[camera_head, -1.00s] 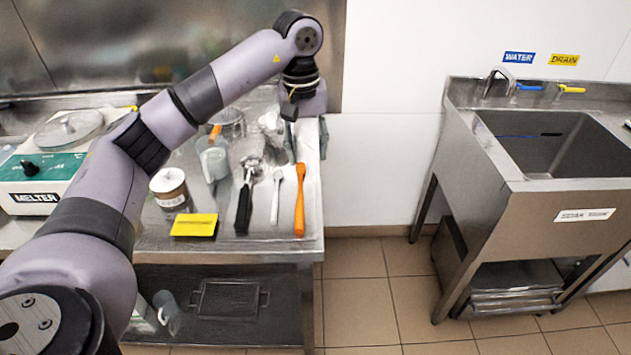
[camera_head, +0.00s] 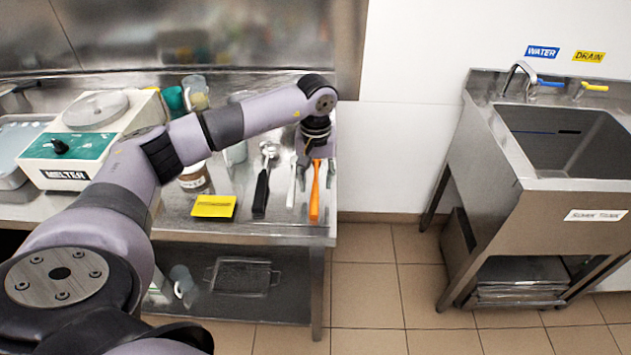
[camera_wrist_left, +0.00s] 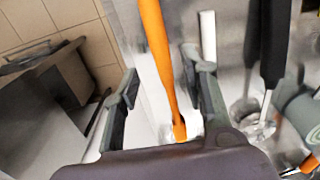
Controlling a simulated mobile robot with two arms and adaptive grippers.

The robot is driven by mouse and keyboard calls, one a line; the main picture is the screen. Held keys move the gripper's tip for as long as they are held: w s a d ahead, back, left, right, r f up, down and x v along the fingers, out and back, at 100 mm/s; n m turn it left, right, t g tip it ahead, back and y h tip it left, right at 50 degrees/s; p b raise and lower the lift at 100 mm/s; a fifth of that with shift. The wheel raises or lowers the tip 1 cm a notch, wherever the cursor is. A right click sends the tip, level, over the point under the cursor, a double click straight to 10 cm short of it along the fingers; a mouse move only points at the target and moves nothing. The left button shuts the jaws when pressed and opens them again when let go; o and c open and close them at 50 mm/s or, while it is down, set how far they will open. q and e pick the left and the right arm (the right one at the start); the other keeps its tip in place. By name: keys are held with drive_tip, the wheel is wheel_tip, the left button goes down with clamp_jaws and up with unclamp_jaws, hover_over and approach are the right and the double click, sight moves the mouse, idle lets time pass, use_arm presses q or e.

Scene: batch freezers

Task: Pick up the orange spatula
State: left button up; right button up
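The orange spatula (camera_head: 314,198) lies on the steel table near its right edge, its handle toward the front. My left gripper (camera_head: 309,163) is over the far part of the spatula and hides that part in the head view. In the left wrist view, the two grey fingers of my left gripper (camera_wrist_left: 163,82) are apart. The orange spatula (camera_wrist_left: 157,50) runs between them, with a gap to each finger. I cannot tell the exact height of the fingers above the table. My right gripper is not in view.
A white-handled utensil (camera_head: 292,186) and a black-handled scoop (camera_head: 261,194) lie just left of the spatula. The melter (camera_head: 75,150) is on the left. The sink (camera_head: 560,195) stands apart on the right.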

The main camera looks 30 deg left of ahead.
sight(315, 193)
use_arm(q)
wheel_tip(315, 193, down, 4)
drive_tip(key=shift+s+a+r+p, duration=0.1)
drive_tip(key=shift+r+p, duration=0.15)
drive_tip(key=shift+p, duration=0.3)
drive_tip(key=shift+f, duration=0.2)
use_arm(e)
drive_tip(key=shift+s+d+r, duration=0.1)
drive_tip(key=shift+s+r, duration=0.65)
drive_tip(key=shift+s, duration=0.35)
use_arm(q)
drive_tip(key=shift+c, duration=0.4)
drive_tip(key=c, duration=0.4)
clamp_jaws()
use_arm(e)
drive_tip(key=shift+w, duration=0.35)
